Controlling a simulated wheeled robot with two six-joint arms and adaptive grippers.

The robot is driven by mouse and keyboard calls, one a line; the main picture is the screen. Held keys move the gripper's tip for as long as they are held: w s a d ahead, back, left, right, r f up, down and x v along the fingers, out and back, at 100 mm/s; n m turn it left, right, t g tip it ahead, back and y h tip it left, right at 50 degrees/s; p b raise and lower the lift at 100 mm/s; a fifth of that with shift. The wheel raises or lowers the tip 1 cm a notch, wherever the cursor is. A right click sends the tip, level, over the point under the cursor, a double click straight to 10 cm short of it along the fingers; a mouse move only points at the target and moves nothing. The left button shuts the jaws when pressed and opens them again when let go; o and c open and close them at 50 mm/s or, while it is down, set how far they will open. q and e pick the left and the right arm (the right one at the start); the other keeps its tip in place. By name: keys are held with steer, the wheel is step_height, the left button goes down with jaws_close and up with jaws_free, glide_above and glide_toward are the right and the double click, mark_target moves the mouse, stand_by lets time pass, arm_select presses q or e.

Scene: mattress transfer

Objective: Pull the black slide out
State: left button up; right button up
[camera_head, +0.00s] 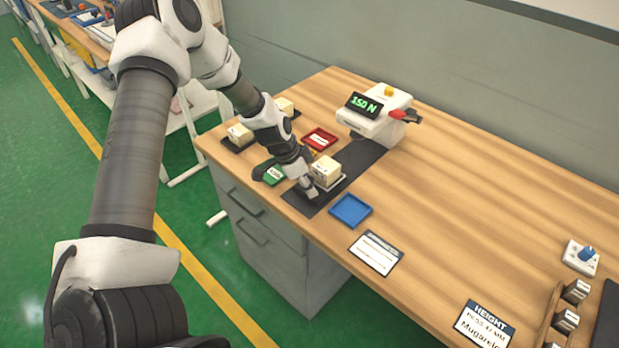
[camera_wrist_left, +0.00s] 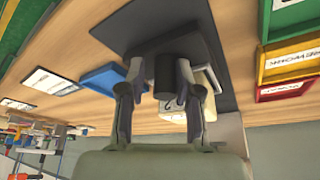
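The black slide (camera_head: 303,203) shows in the head view as a dark strip on the wooden table, running from the front edge back towards the white force gauge (camera_head: 379,123). A cream block (camera_head: 326,171) stands on it. My left gripper (camera_head: 310,190) is low over the strip, beside the block. In the left wrist view, a short black cylinder (camera_wrist_left: 165,69), like a handle, stands between the two fingers of my left gripper (camera_wrist_left: 159,70). A narrow gap shows at its left side; the fingers look open around it. The dark plate (camera_wrist_left: 215,65) lies behind. My right gripper is out of view.
A blue tray (camera_head: 350,211) and a label card (camera_head: 376,252) lie right of the strip. A red tray (camera_head: 320,138) and a green tray (camera_head: 271,174) lie left. More cream blocks stand farther left. The table's middle right is clear.

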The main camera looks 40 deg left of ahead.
arm_select(q)
steer(key=shift+w+r, duration=0.1)
steer(key=shift+r, duration=0.1)
steer(key=shift+a+r, duration=0.1)
steer(key=shift+r, duration=0.4)
steer(key=v, duration=1)
steer(key=shift+s+a+r, duration=0.15)
steer(key=shift+s+r, duration=0.1)
steer(key=shift+s, duration=0.1)
